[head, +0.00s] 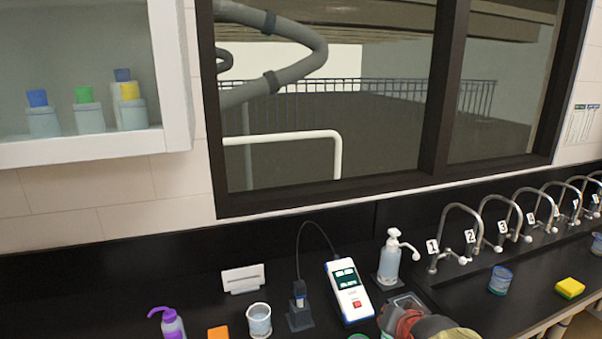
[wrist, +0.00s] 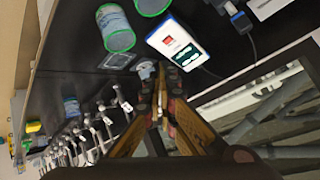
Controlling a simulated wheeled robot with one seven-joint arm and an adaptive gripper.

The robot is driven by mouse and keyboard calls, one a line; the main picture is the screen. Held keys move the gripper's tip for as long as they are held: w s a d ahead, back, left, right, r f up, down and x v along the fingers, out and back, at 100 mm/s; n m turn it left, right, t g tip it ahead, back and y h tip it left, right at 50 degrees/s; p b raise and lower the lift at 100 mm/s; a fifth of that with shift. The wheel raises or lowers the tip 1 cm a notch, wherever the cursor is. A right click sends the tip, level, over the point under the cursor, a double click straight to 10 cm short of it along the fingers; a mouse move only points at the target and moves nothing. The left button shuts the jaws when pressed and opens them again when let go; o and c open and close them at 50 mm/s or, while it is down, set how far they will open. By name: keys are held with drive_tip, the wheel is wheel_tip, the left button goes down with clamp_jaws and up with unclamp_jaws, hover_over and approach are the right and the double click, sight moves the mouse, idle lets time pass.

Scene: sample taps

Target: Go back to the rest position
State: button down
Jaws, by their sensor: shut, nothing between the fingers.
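My gripper (wrist: 165,85) shows in the wrist view with its two fingers drawn together at the tips and nothing held. Part of my arm shows at the bottom edge of the head view, right of the meter. The numbered taps (head: 450,238) stand in a row along the right of the black bench. They also show at the lower left of the wrist view (wrist: 95,128). The white handheld meter (head: 348,290) lies left of the arm; it also shows in the wrist view (wrist: 180,44) beyond the fingertips.
A pump bottle (head: 389,262) stands between meter and taps. A purple-topped wash bottle (head: 171,323), orange block (head: 218,333), white-rimmed cup (head: 259,320) and probe holder (head: 299,312) stand left. A blue cup (head: 500,280) and yellow sponge (head: 570,288) are right. Green-rimmed cups (wrist: 115,28) show in the wrist view.

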drive_tip(key=s+a+r+n+g, duration=0.1)
drive_tip(key=s+n+g, duration=0.3)
drive_tip(key=s, duration=2)
drive_tip(key=shift+s+r+n, duration=0.2)
drive_tip(key=shift+r+n, duration=0.5)
drive_tip(key=shift+n, duration=0.3)
